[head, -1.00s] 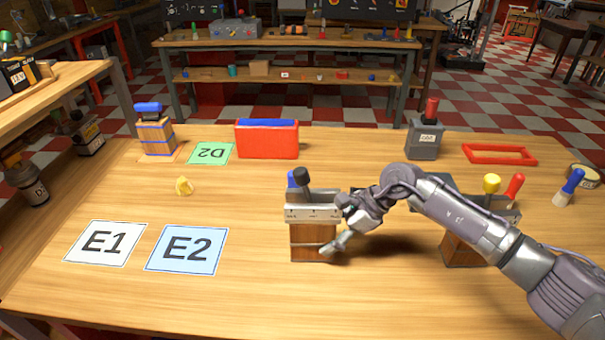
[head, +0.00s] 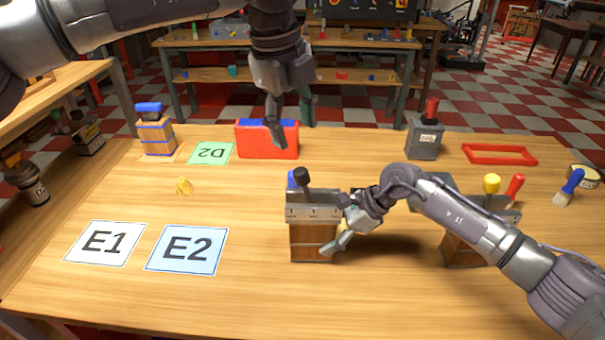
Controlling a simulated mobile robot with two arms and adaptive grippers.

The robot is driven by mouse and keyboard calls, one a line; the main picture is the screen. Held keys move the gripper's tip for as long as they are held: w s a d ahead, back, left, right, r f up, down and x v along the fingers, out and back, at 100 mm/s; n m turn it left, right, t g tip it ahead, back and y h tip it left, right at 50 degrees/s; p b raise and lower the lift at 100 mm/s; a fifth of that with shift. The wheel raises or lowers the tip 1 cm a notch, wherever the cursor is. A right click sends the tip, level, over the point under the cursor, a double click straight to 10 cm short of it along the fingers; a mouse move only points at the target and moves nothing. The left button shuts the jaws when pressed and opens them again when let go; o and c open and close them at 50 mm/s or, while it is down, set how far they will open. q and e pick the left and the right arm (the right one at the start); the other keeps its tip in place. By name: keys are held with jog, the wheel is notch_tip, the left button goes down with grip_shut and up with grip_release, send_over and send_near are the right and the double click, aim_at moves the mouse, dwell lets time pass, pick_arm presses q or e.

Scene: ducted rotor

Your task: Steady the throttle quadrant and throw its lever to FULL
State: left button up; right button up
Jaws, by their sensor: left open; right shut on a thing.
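The throttle quadrant (head: 312,240) stands upright on the table near the middle, a wooden block with a grey metal top. Its lever (head: 302,178) has a black knob and stands up from the top, beside a small blue part. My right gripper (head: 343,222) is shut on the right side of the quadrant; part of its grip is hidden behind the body. My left gripper (head: 290,130) is open and empty, hanging fingers down above and behind the quadrant, apart from the lever and in front of the red box in the picture.
A red box (head: 268,142) stands behind. Cards E1 (head: 103,243), E2 (head: 187,249) and D2 (head: 211,153) lie to the left, near a yellow piece (head: 184,187). A wooden tool block (head: 462,248) stands right, partly behind my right arm. The front of the table is clear.

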aim_at(302, 172)
pick_arm(q)
jog(key=f, duration=0.4)
jog(key=w+d+f, duration=0.1)
jog(key=f, duration=0.6)
jog(key=shift+w+d+f, duration=0.15)
jog(key=shift+w+f, duration=0.15)
jog(key=shift+f, duration=0.05)
grip_shut()
